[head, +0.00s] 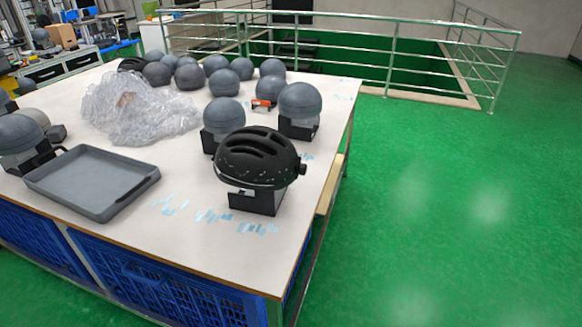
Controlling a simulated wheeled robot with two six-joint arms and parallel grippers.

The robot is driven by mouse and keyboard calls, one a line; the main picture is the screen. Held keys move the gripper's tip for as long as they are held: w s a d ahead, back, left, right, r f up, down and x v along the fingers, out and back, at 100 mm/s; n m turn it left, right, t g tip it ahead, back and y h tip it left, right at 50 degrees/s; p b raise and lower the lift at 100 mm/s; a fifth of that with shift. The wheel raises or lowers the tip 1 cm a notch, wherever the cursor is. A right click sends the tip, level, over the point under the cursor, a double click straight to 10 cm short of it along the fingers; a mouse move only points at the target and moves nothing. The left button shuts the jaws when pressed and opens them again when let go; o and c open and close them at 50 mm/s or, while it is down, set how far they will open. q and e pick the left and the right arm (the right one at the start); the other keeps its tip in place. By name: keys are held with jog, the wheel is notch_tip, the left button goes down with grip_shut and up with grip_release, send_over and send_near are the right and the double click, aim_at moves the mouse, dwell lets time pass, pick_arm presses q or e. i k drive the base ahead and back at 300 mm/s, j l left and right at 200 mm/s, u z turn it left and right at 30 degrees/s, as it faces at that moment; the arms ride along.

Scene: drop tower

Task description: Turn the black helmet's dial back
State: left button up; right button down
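The black helmet (256,158) sits on a dark stand (256,200) near the right front corner of the white table. It has long vents on top. A small dark knob, which looks like the dial (302,169), sticks out at its right side. How far the dial is turned cannot be told. Neither of my grippers is in the head view.
A grey tray (92,182) lies to the left on the white table (150,225). Grey headforms stand behind, two close behind the helmet (224,116), (299,100). A clear plastic heap (135,108) lies mid-table. Green floor (440,200) right of the table is free.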

aim_at(303, 167)
jog(key=i+l+u, duration=0.15)
jog(key=l+u, duration=0.25)
jog(key=i+l+u, duration=0.15)
jog(key=u, duration=0.2)
jog(key=l+u, duration=0.75)
jog(key=l, duration=0.2)
jog(key=i, duration=0.05)
